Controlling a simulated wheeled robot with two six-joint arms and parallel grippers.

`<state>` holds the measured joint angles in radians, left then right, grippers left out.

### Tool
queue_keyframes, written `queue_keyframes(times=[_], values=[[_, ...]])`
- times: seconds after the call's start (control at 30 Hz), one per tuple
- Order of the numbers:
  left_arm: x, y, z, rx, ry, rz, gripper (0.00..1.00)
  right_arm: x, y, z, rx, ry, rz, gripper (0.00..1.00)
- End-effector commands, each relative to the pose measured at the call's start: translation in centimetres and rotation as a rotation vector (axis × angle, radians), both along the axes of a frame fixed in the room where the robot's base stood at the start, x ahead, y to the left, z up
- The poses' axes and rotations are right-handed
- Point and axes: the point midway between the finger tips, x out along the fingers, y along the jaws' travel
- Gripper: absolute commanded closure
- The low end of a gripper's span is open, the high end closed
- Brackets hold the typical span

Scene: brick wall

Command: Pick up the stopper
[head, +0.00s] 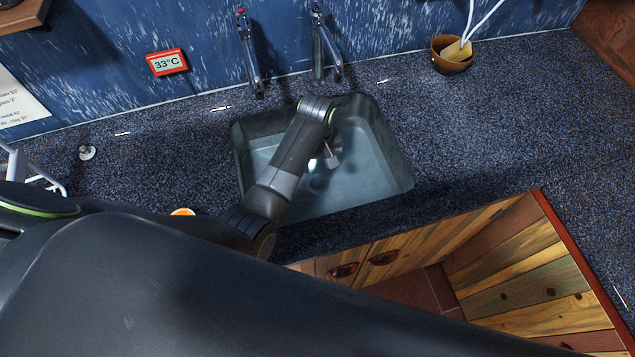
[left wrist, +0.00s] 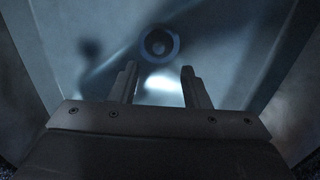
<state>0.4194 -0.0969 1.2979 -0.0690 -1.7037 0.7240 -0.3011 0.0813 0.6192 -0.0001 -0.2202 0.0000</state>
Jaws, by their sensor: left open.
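A round dark disc with a paler ring (left wrist: 159,44) lies on the sink floor in the left wrist view. I cannot tell whether it is the stopper or the drain opening. My left gripper (head: 331,158) is over the sink basin (head: 385,165) in the head view, pointing down into it. In the left wrist view its two fingers (left wrist: 158,72) are apart with nothing between them, and the disc shows just beyond the fingertips, centred between them. A small pale knob-like item (head: 86,152) lies on the counter at the left. My right gripper is not in view.
Two taps (head: 250,55) stand behind the sink. A brown pot (head: 452,55) is at the back right. A red-framed display reading 33°C (head: 167,62) is on the wall. An orange item (head: 182,212) lies near the sink's left. The right counter is clear.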

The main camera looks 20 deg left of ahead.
Motion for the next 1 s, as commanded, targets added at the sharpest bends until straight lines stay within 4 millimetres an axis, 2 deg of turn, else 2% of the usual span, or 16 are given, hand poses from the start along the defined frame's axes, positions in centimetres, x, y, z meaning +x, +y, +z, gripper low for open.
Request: queue_keyframes(times=[0.1,0.43,0.73,1.0], values=[[0.0,0.0,-1.8,0.001,0.002,0.0,0.58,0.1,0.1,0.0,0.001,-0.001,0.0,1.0],[0.0,0.0,-3.8,0.001,0.003,0.0,0.58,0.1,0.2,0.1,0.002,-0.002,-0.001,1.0],[0.2,0.0,-7.3,0.001,0.003,0.0,0.58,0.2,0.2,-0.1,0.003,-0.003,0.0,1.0],[0.2,0.0,-8.2,0.0,0.0,0.001,0.58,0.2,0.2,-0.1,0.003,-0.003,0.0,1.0]])
